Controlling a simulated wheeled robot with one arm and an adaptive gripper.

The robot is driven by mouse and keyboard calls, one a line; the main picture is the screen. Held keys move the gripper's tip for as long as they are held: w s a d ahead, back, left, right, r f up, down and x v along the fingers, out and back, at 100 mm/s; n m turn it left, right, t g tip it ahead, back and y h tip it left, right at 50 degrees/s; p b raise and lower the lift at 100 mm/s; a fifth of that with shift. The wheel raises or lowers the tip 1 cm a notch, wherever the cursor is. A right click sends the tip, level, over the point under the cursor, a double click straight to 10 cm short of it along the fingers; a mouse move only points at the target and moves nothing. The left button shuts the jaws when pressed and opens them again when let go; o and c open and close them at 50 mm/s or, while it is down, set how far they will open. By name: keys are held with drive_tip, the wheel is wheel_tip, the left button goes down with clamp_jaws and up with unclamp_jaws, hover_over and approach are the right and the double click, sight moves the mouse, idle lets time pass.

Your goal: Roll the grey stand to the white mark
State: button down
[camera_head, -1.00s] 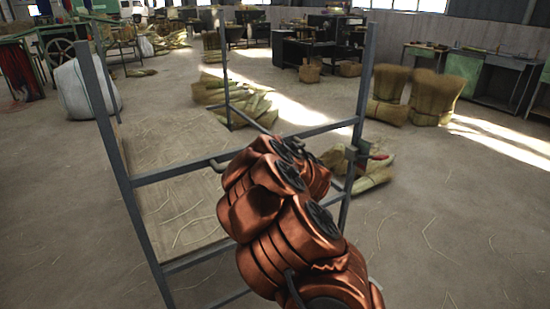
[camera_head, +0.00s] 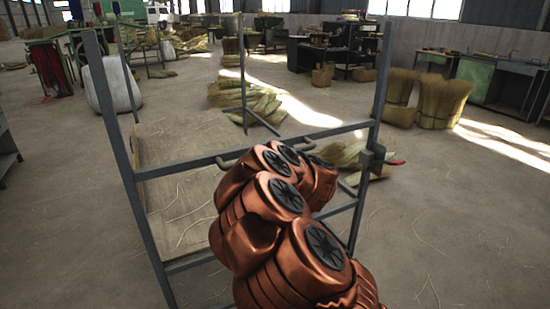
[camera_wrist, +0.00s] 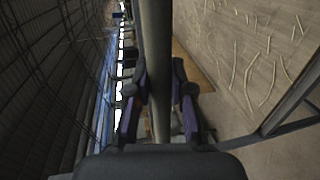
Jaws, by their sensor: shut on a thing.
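The grey stand (camera_head: 262,149) is an upright frame of grey metal posts and bars around a pale board (camera_head: 180,200), and it fills the middle of the head view. My copper-coloured arm reaches over its near side and hides part of the front bars. In the wrist view my gripper (camera_wrist: 160,95) has its two dark fingers closed on either side of a grey bar of the stand (camera_wrist: 156,40). In the head view the fingers are hidden behind my arm. I cannot make out a white mark on the floor; bright sunlit patches show there.
Straw bundles (camera_head: 245,100) lie beyond the stand, and more lie by its right post (camera_head: 372,140). Upright bundles (camera_head: 440,102) stand further right. A white sack (camera_head: 112,88) is behind the left post. A grey rack (camera_head: 6,150) is at the left edge. Right foreground floor is clear.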

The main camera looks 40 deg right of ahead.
drive_tip(key=shift+s+a+f, duration=0.15)
drive_tip(key=shift+s+a, duration=0.1)
drive_tip(key=c, duration=1.3)
unclamp_jaws()
drive_tip(key=shift+o, duration=1.4)
drive_tip(key=shift+d, duration=0.15)
drive_tip(key=shift+s, duration=0.1)
drive_tip(key=v, duration=1.1)
drive_tip(key=shift+s+r, duration=0.2)
drive_tip(key=shift+s, duration=0.2)
